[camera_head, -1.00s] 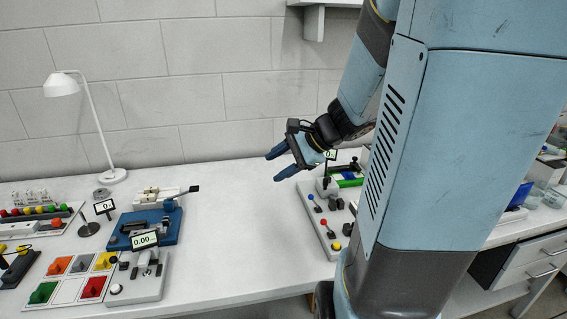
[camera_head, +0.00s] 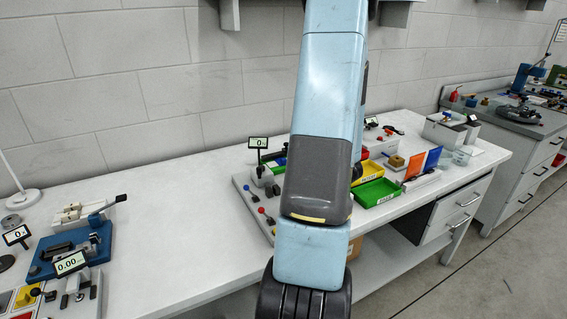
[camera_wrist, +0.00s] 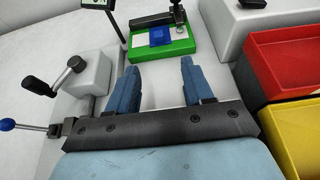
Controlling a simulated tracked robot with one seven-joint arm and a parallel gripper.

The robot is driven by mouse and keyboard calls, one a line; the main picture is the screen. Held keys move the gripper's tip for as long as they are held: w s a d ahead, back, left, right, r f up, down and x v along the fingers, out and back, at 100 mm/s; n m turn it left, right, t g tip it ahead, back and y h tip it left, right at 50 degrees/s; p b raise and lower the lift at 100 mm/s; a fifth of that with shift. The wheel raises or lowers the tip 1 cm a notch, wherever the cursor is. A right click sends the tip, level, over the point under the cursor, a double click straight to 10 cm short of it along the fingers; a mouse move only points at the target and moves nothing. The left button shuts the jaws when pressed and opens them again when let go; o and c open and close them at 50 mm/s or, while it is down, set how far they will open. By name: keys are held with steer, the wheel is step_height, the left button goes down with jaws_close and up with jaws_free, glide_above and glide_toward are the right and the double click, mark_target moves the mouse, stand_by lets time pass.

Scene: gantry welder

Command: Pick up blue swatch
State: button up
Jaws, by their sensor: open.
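A small blue square piece (camera_wrist: 157,38) lies on a green fixture (camera_wrist: 176,47) in the wrist view. A larger upright blue sheet (camera_head: 432,160) stands beside an orange sheet (camera_head: 414,165) in a white holder on the bench in the head view. I cannot tell which of the two is the blue swatch. My gripper (camera_wrist: 160,66) is open, with nothing between its blue fingers. Its fingers point toward the green fixture, short of the small blue piece. In the head view my arm hides the gripper.
A grey device with a crank (camera_wrist: 60,82) is left of my gripper. Red (camera_wrist: 290,62) and yellow (camera_wrist: 292,128) bins lie to its right. A green bin (camera_head: 376,192) sits near the bench front. Bare white bench (camera_head: 170,200) lies left of my arm.

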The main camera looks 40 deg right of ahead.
steer(key=x, duration=1.3)
steer(key=shift+w, duration=0.3)
steer(key=shift+c, duration=0.3)
jaws_close()
